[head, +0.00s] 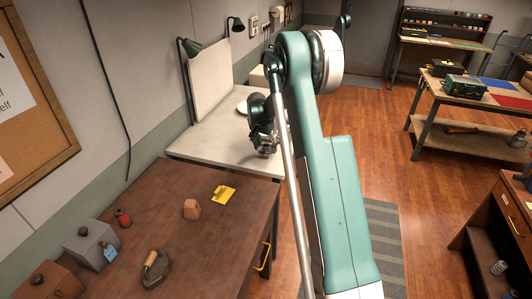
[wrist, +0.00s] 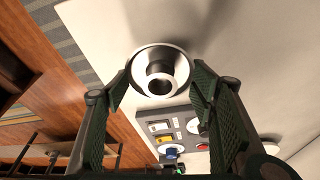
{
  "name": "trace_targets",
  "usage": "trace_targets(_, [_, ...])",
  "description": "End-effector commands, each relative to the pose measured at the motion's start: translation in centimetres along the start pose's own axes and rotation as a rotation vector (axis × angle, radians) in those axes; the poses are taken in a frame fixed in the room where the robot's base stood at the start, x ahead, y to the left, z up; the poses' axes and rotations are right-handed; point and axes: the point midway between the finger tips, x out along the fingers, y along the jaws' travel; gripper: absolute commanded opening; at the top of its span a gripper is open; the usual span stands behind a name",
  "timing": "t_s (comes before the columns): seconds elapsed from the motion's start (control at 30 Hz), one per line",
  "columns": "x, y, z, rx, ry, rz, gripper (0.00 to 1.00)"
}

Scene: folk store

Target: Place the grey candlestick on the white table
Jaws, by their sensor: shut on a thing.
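The grey candlestick (wrist: 178,58) shows in the wrist view from above, as a round pale rim with a cylindrical socket in its middle. My gripper (wrist: 160,88) has one finger on each side of it and is shut on it. In the head view my gripper (head: 265,142) is over the right part of the white table (head: 205,143); there I cannot clearly tell the candlestick from the gripper. The white tabletop also fills much of the wrist view (wrist: 255,50). The gap between the candlestick's base and the tabletop is hidden.
A white dish (head: 242,107) lies farther back on the white table. A panel with coloured controls (wrist: 175,130) shows beyond the candlestick. Green lamps (head: 191,48) stand at the back.

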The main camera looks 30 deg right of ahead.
Motion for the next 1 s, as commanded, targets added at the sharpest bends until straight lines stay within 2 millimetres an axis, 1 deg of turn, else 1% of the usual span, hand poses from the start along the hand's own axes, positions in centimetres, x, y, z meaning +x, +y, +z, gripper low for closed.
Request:
trace_targets(0.3, [2.9, 0.0, 0.8, 0.000, 0.000, 0.000, 0.41])
trace_targets(0.4, [3.4, 0.0, 0.9, 0.000, 0.000, 0.000, 0.41])
trace_targets(0.87, [3.8, 0.0, 1.1, 0.000, 0.000, 0.000, 0.41])
trace_targets(0.9, [3.8, 0.0, 1.1, 0.000, 0.000, 0.000, 0.59])
trace_targets(1.0, [3.8, 0.0, 1.1, 0.000, 0.000, 0.000, 0.70])
